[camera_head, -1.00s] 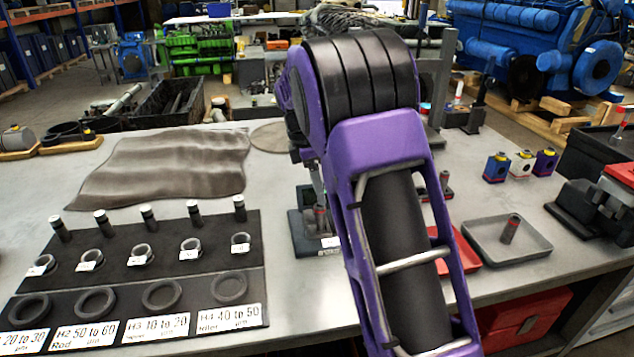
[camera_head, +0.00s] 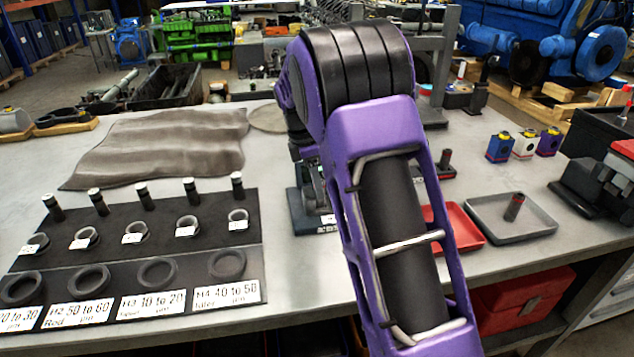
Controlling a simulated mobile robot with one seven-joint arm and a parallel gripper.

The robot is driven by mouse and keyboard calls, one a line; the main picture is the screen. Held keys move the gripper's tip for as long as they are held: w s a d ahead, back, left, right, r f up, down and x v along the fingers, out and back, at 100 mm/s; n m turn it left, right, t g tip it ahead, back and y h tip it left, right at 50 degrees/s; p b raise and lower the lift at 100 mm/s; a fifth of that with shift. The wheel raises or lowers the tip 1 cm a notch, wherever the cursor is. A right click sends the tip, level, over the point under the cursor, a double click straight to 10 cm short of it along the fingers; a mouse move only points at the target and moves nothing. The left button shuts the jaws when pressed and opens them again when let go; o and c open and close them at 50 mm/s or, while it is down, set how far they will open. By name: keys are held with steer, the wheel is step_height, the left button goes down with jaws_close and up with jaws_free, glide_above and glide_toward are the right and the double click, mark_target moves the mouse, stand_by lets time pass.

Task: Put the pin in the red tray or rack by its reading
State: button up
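A red tray (camera_head: 467,238) lies on the bench, partly hidden behind my purple arm. My gripper is hidden behind my arm.
Blue, white and purple small blocks (camera_head: 524,145) stand at the right, near a dark vise-like device (camera_head: 590,190). A grey cloth (camera_head: 165,150) lies at the back left. The bench between rack board and fixture is clear.

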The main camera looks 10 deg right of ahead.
jaws_close()
steer(key=shift+r, duration=0.15)
steer(key=shift+r+p, duration=2.6)
steer(key=shift+r, duration=0.6)
